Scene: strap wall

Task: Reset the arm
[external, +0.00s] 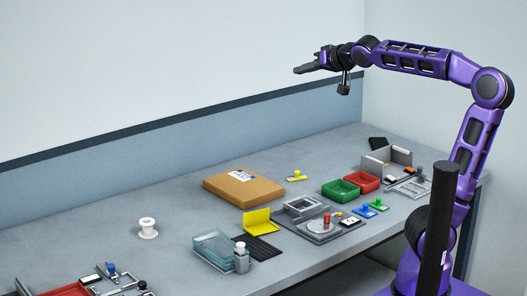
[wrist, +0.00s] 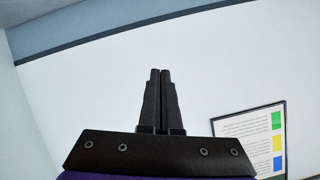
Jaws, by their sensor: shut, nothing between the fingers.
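My gripper (external: 298,71) is at the end of my raised purple arm, high above the grey bench in the external view. It points left, well apart from everything on the bench. In the wrist view my gripper (wrist: 160,72) shows two black fingers side by side, shut with nothing between them. Behind the fingers in the wrist view is plain white wall.
The bench (external: 320,155) holds a cardboard box (external: 243,188), a green bin (external: 340,190), a red bin (external: 362,181), a yellow holder (external: 257,220), a glass tray (external: 213,248) and a white spool (external: 148,228). A framed notice (wrist: 240,129) hangs on the wall. The air around my gripper is clear.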

